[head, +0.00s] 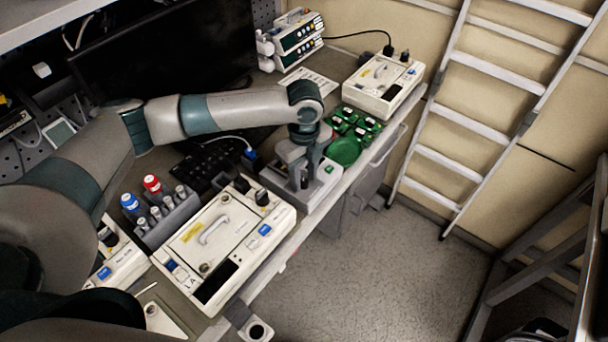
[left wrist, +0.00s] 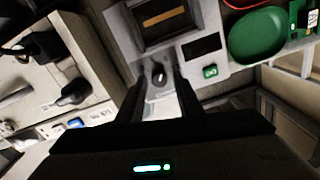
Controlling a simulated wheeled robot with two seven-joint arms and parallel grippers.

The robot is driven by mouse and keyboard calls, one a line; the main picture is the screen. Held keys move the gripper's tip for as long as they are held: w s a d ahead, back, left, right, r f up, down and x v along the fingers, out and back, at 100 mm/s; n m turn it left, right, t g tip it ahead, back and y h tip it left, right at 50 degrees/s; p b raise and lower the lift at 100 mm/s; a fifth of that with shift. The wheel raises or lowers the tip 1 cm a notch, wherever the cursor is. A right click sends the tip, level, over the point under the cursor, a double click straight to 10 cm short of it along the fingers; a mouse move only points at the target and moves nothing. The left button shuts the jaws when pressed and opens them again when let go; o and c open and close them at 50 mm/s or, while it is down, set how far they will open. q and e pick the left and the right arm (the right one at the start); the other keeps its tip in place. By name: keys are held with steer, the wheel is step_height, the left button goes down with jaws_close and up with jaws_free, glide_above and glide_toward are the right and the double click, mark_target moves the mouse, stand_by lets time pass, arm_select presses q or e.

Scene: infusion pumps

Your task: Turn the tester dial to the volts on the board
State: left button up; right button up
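The tester is a pale grey box (head: 326,184) on the bench under my left gripper (head: 299,172), which partly hides it in the head view. In the left wrist view its face (left wrist: 228,68) shows a dark recessed window with an orange bar, a small dark display (left wrist: 202,47) and a green button (left wrist: 210,71). A small dark dial (left wrist: 158,73) with a light mark sits between the tips of my left gripper (left wrist: 158,82). The two fingers are apart, with a gap seen around the dial; contact is not visible. My right gripper is not in view. I cannot make out a board with volts written on it.
A cream pump (head: 225,240) with a handle stands nearer on the bench; another (head: 383,85) stands farther back. A green dish (head: 344,151) and green circuit boards (head: 355,122) lie just beyond the tester. A rack with red and blue-capped items (head: 165,215) stands left.

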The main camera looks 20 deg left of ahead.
arm_select(q)
step_height(320, 180, up, 5)
steer(key=p, duration=0.5)
steer(key=shift+f, duration=0.15)
steer(key=shift+r+p, duration=0.7)
steer(key=shift+r, duration=0.35)
